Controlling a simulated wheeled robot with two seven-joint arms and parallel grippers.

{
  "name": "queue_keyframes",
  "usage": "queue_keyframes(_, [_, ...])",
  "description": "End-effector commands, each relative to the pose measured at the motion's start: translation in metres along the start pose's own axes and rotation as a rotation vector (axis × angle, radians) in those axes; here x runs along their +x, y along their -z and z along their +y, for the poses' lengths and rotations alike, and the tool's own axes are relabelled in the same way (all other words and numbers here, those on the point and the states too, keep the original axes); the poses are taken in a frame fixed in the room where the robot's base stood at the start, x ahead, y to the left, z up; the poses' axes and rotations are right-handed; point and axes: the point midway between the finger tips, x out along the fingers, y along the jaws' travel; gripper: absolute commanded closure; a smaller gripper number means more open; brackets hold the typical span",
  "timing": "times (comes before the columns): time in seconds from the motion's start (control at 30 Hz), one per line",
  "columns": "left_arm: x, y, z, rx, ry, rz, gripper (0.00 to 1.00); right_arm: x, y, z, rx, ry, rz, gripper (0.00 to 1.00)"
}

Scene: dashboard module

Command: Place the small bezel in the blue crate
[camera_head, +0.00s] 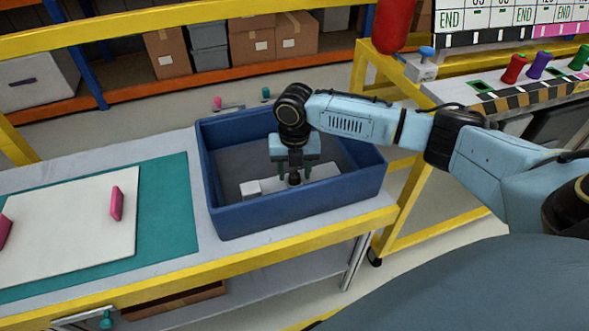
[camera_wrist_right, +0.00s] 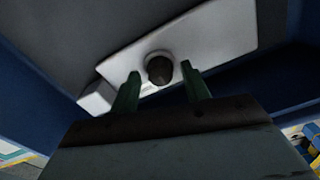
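The blue crate (camera_head: 300,222) stands on the table, and my right gripper (camera_head: 295,174) reaches down into it from above. A white flat piece with a dark round knob, which looks like the small bezel (camera_head: 322,172), lies inside the crate, partly hidden by the gripper. It also shows in the right wrist view (camera_wrist_right: 222,38). There the green fingertips of my right gripper (camera_wrist_right: 161,74) are apart, one on each side of the knob, with visible gaps. The right gripper is open. My left gripper is not in view.
A white board (camera_head: 70,225) with pink upright pieces (camera_head: 116,203) lies on a teal mat (camera_head: 172,215) left of the crate. A yellow-framed control stand (camera_head: 400,240) is to the right. Shelves with cardboard boxes (camera_head: 252,45) are behind.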

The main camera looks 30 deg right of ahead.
Motion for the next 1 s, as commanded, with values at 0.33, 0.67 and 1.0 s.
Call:
queue_keyframes(0.33, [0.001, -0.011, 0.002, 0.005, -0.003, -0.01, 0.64, -0.02, -0.001, 0.0, -0.001, -0.001, -0.001, 0.53])
queue_keyframes(0.67, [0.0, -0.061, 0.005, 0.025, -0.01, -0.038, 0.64, -0.083, -0.001, 0.0, 0.0, -0.002, -0.002, 0.53])
queue_keyframes(1.0, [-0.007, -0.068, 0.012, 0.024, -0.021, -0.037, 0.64, -0.122, -0.001, 0.0, 0.001, -0.001, 0.0, 0.53])
